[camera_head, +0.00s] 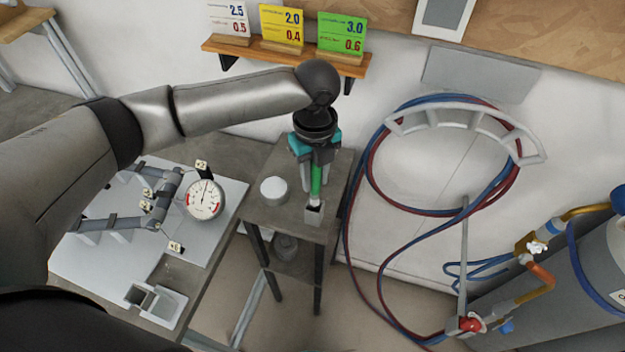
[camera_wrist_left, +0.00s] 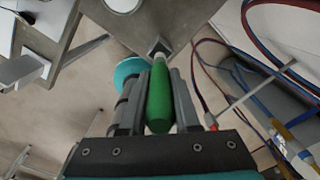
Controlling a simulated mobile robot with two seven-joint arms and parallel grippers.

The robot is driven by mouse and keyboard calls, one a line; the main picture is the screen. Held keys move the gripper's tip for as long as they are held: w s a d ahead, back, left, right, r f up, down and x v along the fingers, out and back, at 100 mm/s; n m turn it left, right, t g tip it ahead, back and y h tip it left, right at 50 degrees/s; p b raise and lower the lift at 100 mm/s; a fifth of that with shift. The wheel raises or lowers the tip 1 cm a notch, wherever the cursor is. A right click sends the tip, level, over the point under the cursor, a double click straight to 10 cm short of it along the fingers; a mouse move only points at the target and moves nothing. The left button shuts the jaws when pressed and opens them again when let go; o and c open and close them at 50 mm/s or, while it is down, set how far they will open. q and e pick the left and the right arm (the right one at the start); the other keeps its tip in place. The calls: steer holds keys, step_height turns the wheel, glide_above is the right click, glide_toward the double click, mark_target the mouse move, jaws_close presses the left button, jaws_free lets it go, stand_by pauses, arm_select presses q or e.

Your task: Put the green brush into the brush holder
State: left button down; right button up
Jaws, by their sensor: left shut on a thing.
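My left gripper (camera_head: 315,181) points down over a small side table and is shut on the green brush (camera_head: 316,178). The brush hangs roughly upright between the fingers, with its pale lower end downward. In the left wrist view the green handle (camera_wrist_left: 159,98) lies between the two fingers. The brush holder (camera_head: 314,214), a small square grey cup, stands on the table directly below the brush. It also shows in the left wrist view (camera_wrist_left: 156,44). The brush's lower end overlaps the holder's opening; I cannot tell whether it is inside. My right gripper is not in view.
A white round container (camera_head: 273,189) stands on the side table (camera_head: 262,222), left of the holder. A workbench with clamps and a dial gauge (camera_head: 205,199) is at the left. Red and blue hoses (camera_head: 371,185) hang close to the table's right. A sign shelf (camera_head: 290,58) is behind.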

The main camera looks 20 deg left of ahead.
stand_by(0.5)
